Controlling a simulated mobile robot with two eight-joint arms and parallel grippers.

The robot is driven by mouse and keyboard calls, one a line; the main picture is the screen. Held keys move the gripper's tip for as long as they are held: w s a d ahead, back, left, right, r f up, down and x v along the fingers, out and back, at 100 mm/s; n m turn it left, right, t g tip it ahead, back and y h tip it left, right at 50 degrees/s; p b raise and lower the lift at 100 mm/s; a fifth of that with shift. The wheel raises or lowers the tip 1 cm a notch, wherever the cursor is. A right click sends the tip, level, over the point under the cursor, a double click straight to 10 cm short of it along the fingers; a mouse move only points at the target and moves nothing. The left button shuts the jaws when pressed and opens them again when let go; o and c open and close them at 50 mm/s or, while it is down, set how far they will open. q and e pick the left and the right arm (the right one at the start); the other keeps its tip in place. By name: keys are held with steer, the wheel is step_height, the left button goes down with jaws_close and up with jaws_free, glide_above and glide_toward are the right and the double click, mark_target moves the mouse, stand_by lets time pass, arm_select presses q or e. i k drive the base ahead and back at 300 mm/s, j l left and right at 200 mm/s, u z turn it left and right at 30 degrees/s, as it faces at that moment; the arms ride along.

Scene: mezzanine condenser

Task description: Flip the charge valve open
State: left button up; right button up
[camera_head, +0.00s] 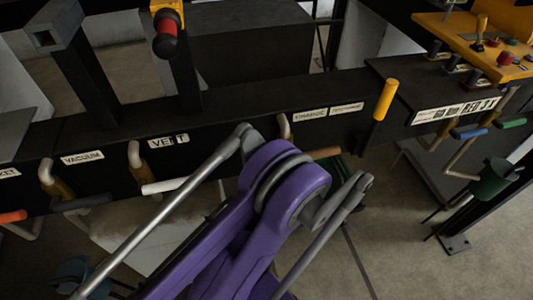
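The label reading CHARGE (310,115) is on the black rail right of centre. Below its left end a pale bent pipe (285,127) comes down. A tan-orange lever handle (324,153) sticks out to the right below the label, roughly level; its inner end is hidden behind my purple arm. I cannot see the valve body or how the lever joins it. My purple arm, with grey rods on both sides, rises from the bottom and covers the area below the label. I see no fingertips of either gripper.
A yellow handle (385,99) stands up on the rail to the right. Left of my arm are a white lever (165,185) under the VENT label and a dark lever (83,202) under VACUUM. A yellow control panel (490,45) is at upper right. Open floor lies at lower right.

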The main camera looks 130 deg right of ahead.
mark_target(335, 150)
steer(key=k+z, duration=0.1)
steer(key=z, duration=4.8)
steer(key=i+j, duration=0.05)
